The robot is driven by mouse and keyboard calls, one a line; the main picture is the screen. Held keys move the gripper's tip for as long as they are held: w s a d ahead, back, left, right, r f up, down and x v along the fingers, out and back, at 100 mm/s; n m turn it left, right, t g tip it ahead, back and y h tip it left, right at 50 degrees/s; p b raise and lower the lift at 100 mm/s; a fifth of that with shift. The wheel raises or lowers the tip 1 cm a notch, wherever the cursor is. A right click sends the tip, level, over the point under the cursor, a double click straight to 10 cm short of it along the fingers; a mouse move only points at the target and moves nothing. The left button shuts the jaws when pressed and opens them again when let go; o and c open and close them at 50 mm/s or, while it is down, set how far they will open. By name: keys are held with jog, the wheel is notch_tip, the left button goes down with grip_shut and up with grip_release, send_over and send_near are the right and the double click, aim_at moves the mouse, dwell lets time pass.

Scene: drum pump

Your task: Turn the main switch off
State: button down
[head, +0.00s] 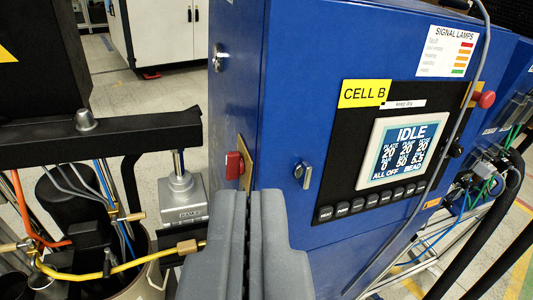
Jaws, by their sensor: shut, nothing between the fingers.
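The switch with a red handle (234,166) sits on the left side face of the blue cabinet (238,95), in front of a yellow plate (245,160). I take it to be the main switch. It is seen nearly edge-on, so I cannot tell its position. My gripper (248,197) is in the lower middle of the head view, its grey fingers shut and empty. The fingertips appear just below and right of the red handle. I see no contact between them, though the depth gap is unclear.
The cabinet front carries a small silver key switch (302,174), a display reading IDLE (404,150) and a red button (486,99). A dark beam (90,138), hoses and a drum (148,282) crowd the left. A cable hangs across the cabinet front.

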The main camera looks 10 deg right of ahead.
aim_at(234, 162)
jog(key=w+d+f+n+t+h, duration=0.1)
jog(key=w+d+f+n+t, duration=0.15)
jog(key=w+n, duration=0.25)
jog(key=w+d+f+n+t+h, duration=0.1)
jog(key=w+d+f+n, duration=0.2)
jog(key=w+d+n, duration=0.15)
jog(key=w+a+f+n+g+y+b, duration=0.1)
jog(key=f+n+y, duration=0.3)
jog(key=f, duration=0.5)
jog(key=w+f+n+g+y, duration=0.1)
jog(key=w+f+n+y, duration=0.2)
jog(key=f+n, duration=0.4)
notch_tip(234, 162, down, 2)
jog(key=shift+w+a+f+y+b, duration=0.1)
jog(key=shift+w+a+y+b, duration=0.05)
jog(key=shift+a+y+b, duration=0.3)
jog(key=shift+d, duration=0.1)
jog(key=b+x, duration=0.1)
jog(key=x, duration=1.3)
jog(key=shift+b, duration=0.35)
